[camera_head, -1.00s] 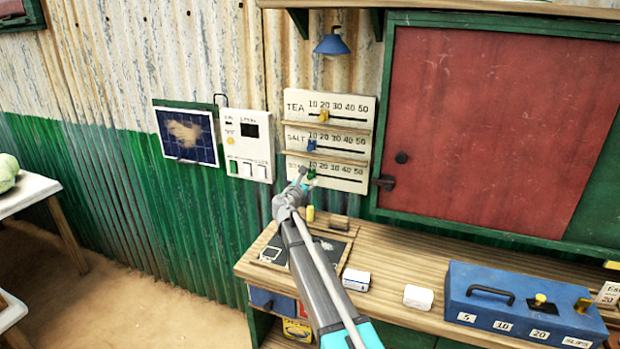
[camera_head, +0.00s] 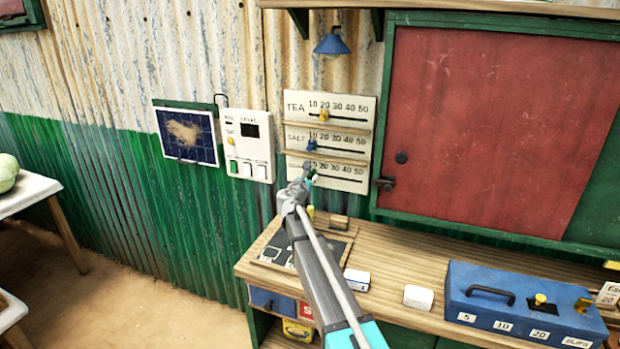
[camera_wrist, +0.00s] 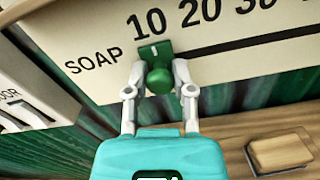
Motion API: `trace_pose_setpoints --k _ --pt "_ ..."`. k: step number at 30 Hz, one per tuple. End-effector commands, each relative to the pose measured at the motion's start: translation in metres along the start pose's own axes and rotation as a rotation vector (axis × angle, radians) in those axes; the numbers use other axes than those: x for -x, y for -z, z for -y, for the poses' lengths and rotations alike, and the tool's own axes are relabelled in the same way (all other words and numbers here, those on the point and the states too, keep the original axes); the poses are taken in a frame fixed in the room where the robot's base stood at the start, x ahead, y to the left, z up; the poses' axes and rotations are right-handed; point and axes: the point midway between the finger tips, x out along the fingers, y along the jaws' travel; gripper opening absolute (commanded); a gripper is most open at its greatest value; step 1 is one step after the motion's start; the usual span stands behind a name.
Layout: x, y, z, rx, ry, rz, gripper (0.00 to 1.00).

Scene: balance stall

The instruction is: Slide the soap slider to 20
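The soap slider (camera_wrist: 156,76) is a green knob on the lowest row of the price board. In the wrist view it sits below the 10 mark (camera_wrist: 150,22), left of the 20 mark (camera_wrist: 199,10). My gripper (camera_wrist: 158,80) has one finger on each side of the knob, both close against it, and looks shut on it. The soap board (camera_head: 345,178) shows in the head view, where my gripper (camera_head: 309,176) covers its left part. The dark slot (camera_wrist: 255,42) runs right from the knob.
Above are the salt slider (camera_head: 311,146) and the yellow tea slider (camera_head: 323,116). A white switch panel (camera_head: 262,150) is close on the left. Below is the wooden counter (camera_head: 400,262) with a blue box (camera_head: 465,298). A red shutter (camera_head: 500,130) is on the right.

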Motion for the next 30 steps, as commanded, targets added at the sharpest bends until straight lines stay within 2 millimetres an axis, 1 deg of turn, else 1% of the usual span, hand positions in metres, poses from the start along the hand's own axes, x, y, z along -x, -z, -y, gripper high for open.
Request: trace_pose_setpoints --k 1,2,3,10,18,20,28,29,30 --pt "0.0 0.0 0.0 0.0 0.0 0.0 0.06" --pt "0.0 0.0 0.0 0.0 0.0 0.0 0.01" --pt "0.0 0.0 0.0 0.0 0.0 0.0 0.0" --pt "0.0 -0.001 0.003 0.0 0.0 0.0 0.0" --pt "0.001 -0.009 0.038 0.0 0.002 0.001 0.0" --pt "0.0 -0.01 0.042 0.0 0.002 0.001 0.0" --pt "-0.001 -0.009 0.041 0.0 0.0 0.0 0.0" --pt "-0.001 -0.009 0.041 0.0 0.0 0.0 0.34" --pt "-0.001 -0.009 0.041 0.0 0.0 0.0 0.41"
